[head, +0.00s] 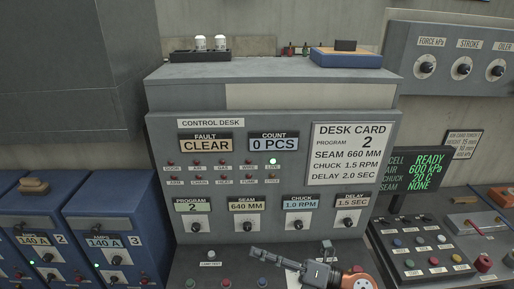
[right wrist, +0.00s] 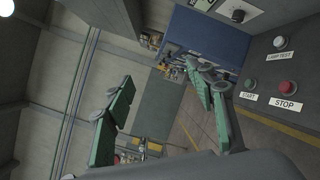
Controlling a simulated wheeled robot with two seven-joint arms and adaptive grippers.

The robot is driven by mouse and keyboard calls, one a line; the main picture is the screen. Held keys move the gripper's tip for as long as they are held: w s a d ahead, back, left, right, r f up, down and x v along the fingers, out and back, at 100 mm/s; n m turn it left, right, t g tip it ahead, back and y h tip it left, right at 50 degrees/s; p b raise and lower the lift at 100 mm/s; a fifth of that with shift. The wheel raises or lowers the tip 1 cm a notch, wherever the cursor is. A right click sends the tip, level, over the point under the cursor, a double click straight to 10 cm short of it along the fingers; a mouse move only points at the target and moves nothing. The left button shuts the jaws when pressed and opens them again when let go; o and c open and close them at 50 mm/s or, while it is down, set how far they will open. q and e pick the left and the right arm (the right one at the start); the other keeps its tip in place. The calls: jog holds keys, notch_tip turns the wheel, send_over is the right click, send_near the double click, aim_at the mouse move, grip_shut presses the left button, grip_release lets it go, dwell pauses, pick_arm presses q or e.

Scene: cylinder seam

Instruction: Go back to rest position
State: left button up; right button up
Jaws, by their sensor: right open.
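My right gripper (head: 256,251) is in front of the lower part of the grey control desk (head: 160,150), below the knob row. In the right wrist view its two green-padded fingers (right wrist: 163,112) are spread apart with nothing between them. The desk's PROGRAM reads 2, SEAM 640 MM, CHUCK 1.0 RPM and DELAY 1.5 SEC. The desk card (head: 350,153) reads program 2, seam 660 MM, chuck 1.5 RPM, delay 2.0 SEC. My left gripper is in neither view.
The START (right wrist: 249,84) and STOP (right wrist: 288,89) buttons lie right of the fingers in the wrist view. Blue cabinets (head: 125,225) stand at the left. A button panel (head: 425,245) and a screen reading READY (head: 418,172) are at the right.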

jog(key=w+d+f+m+t+h, duration=0.1)
jog(key=w+d+m+t+h, duration=0.3)
jog(key=d+m+t+h, duration=0.45)
jog(key=w+d+f+m+t+h, duration=0.1)
jog(key=w+d+m+t+h, duration=0.3)
jog(key=d+m, duration=0.75)
jog(key=s+d+f+m+g+h, duration=0.2)
jog(key=s+d+f+m+h, duration=0.15)
jog(key=d+f+m, duration=0.4)
jog(key=s+d+f+m+g+h, duration=0.25)
jog(key=d+f+m+h, duration=0.2)
jog(key=f, duration=0.65)
jog(key=s+d+f+m+g+y, duration=0.1)
jog(key=s+f+m+g, duration=0.3)
jog(key=s+f, duration=0.75)
jog(key=s+d+f+m+g+y, duration=0.1)
jog(key=s+f+m+g, duration=0.2)
jog(key=s+f+g, duration=0.85)
jog(key=s+a+f+n+t, duration=0.1)
jog(key=s+f+t, duration=0.15)
jog(key=f, duration=1.05)
jog(key=s+f+t, duration=0.1)
jog(key=s+f, duration=0.3)
jog(key=f, duration=0.9)
jog(key=s+f+g, duration=0.1)
jog(key=s+f, duration=1.8)
jog(key=shift+s+a+n+g+y, duration=0.25)
jog(key=shift+s+n+g+y, duration=0.05)
jog(key=shift+s+y, duration=0.05)
